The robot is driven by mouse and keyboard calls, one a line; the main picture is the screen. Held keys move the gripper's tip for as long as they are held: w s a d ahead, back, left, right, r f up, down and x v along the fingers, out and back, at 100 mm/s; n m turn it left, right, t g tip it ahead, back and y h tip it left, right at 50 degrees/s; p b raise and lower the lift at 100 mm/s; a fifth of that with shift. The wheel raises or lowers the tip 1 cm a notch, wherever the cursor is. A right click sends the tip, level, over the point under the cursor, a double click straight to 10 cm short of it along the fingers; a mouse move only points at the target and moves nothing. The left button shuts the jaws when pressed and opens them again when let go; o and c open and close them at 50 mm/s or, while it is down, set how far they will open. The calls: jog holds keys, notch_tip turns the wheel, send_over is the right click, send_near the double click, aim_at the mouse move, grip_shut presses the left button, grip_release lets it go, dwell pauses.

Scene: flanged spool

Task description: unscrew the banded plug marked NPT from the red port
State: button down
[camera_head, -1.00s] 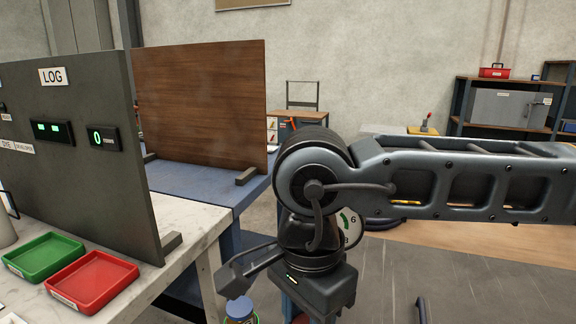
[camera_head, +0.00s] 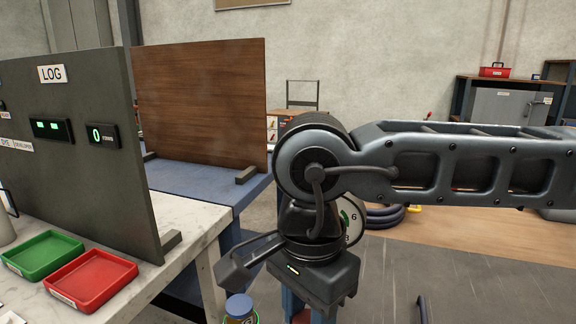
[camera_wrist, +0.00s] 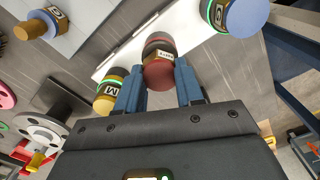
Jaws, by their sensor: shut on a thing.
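In the wrist view my gripper (camera_wrist: 160,88) has its two blue fingers closed on the sides of a dark red, round banded plug (camera_wrist: 158,74). A tan band with a small label runs around it; the lettering is too small to read surely. A darker red part, seemingly the red port (camera_wrist: 157,39), lies straight beyond it, and the two look in line and touching. The seam between them is not clear. In the head view my wrist hides most of this; a reddish piece shows below it.
A yellow fitting with a green ring (camera_wrist: 109,92) stands close left of my fingers. A blue-capped fitting (camera_wrist: 240,16) is at upper right, and a blue one with a brown end (camera_wrist: 44,24) at upper left. Green (camera_head: 42,256) and red (camera_head: 92,279) trays sit on the left bench.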

jog(key=shift+w+r, duration=0.1)
jog(key=shift+r, duration=0.35)
jog(key=c, duration=1)
grip_release()
jog(key=o, duration=0.4)
jog(key=shift+f, duration=0.15)
